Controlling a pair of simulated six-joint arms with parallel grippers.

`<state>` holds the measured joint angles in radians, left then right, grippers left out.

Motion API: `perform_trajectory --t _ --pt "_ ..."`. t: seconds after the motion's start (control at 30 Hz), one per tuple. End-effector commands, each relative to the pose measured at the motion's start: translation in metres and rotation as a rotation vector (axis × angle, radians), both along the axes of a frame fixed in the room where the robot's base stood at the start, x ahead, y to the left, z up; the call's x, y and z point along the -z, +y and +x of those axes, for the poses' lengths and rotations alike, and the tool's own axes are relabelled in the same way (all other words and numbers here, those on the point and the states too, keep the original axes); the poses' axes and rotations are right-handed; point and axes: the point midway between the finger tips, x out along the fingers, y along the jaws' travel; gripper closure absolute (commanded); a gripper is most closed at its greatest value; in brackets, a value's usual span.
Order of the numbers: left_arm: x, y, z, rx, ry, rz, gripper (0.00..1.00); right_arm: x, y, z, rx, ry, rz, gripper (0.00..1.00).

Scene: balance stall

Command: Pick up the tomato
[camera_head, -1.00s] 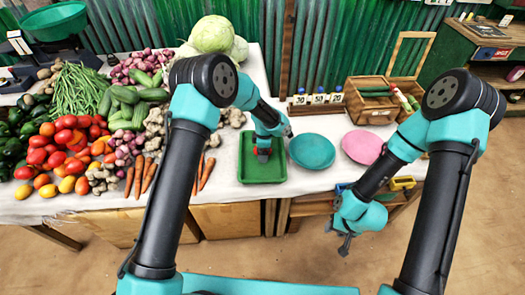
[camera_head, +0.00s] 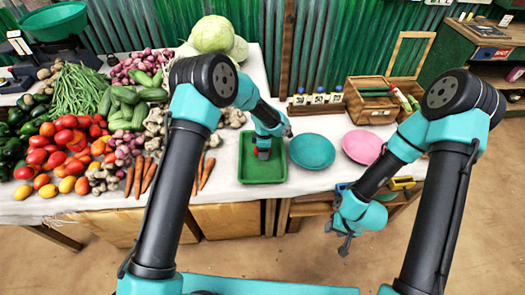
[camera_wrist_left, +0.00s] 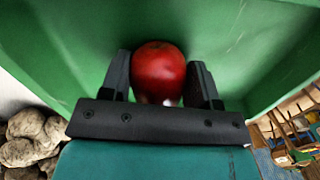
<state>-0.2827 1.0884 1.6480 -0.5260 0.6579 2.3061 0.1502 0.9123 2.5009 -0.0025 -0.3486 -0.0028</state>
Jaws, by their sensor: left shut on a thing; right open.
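The red tomato (camera_wrist_left: 158,72) is between the two fingers of my left gripper (camera_wrist_left: 163,85) in the left wrist view, and the fingers are shut on it. In the head view the tomato (camera_head: 263,154) shows as a small red patch below the gripper (camera_head: 264,148), mostly hidden by it. Both are over the green tray (camera_head: 262,179). I cannot tell whether the tomato touches the tray floor. My right gripper (camera_head: 344,246) is open and empty, in front of the table at the right.
A teal plate (camera_head: 312,151) and a pink plate (camera_head: 362,147) lie right of the tray. Heaped vegetables, with more tomatoes (camera_head: 60,145), fill the table's left. A wooden box (camera_head: 370,108) and small price signs (camera_head: 317,98) stand at the back. Carrots (camera_head: 206,172) lie left of the tray.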

Motion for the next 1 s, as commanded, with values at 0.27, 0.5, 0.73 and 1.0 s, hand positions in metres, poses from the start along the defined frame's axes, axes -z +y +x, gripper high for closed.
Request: perform_trajectory --t 0.27,0.5,0.73,1.0 --pt "-0.005 0.000 0.000 0.000 -0.001 0.000 0.70 0.000 0.000 0.000 0.000 0.000 0.000 0.57" --pt "-0.036 0.000 0.001 0.001 -0.003 0.000 0.70 0.000 0.000 0.000 0.000 0.000 0.000 0.57" --pt "-0.077 -0.001 0.000 0.001 -0.003 -0.001 0.70 0.000 0.000 0.000 0.000 0.000 0.000 0.57" --pt "-0.100 0.000 0.000 -0.001 0.000 0.000 0.70 0.000 0.000 0.000 0.000 0.000 0.000 0.57"
